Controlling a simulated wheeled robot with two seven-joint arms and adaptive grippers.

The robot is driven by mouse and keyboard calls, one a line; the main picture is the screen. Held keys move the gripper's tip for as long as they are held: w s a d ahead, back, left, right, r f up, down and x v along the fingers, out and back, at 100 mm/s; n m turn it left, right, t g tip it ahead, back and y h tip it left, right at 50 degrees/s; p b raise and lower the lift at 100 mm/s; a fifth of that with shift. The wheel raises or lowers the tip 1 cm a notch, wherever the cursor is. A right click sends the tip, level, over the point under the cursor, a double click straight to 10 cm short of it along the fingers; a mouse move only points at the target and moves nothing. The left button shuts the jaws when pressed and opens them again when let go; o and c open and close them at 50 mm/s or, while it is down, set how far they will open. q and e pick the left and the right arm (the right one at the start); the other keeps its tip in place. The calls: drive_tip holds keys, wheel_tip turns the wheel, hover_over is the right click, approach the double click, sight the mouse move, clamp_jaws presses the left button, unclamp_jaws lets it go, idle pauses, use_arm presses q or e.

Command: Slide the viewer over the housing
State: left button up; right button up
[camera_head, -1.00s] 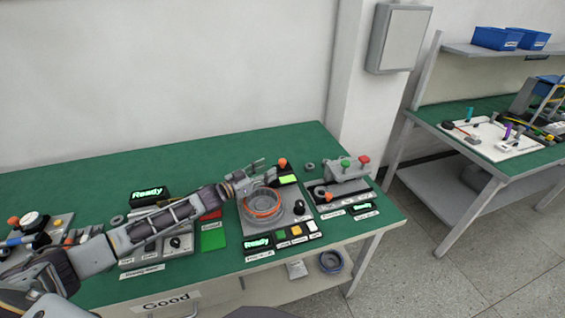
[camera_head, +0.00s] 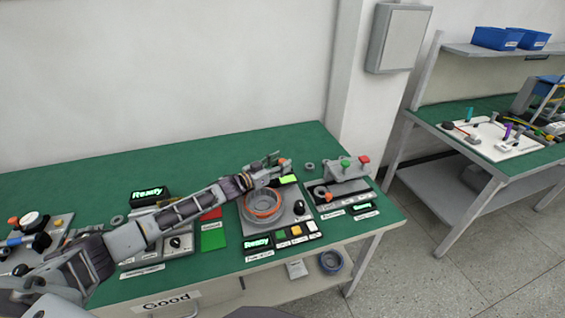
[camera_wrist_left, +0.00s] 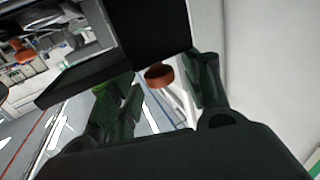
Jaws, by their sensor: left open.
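The housing, a round grey ring with an orange band inside (camera_head: 262,203), sits on a grey fixture plate on the green bench. An orange knob (camera_head: 286,164) stands at the back of that plate, beside a bright green display (camera_head: 288,179). I cannot clearly tell which part is the viewer. My left gripper (camera_head: 275,159) is open at the knob, behind the housing. In the left wrist view the orange knob (camera_wrist_left: 159,75) shows between the two dark fingers, and a black frame (camera_wrist_left: 150,30) partly blocks the view. Contact is unclear. My right gripper is not visible.
A panel with coloured buttons (camera_head: 296,232) lies in front of the housing. Left are red and green pads (camera_head: 213,240). The back left of the bench (camera_head: 90,190) is clear.

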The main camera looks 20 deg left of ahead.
use_arm(q)
drive_tip(key=shift+w+d, duration=0.4)
drive_tip(key=shift+w, duration=0.2)
clamp_jaws()
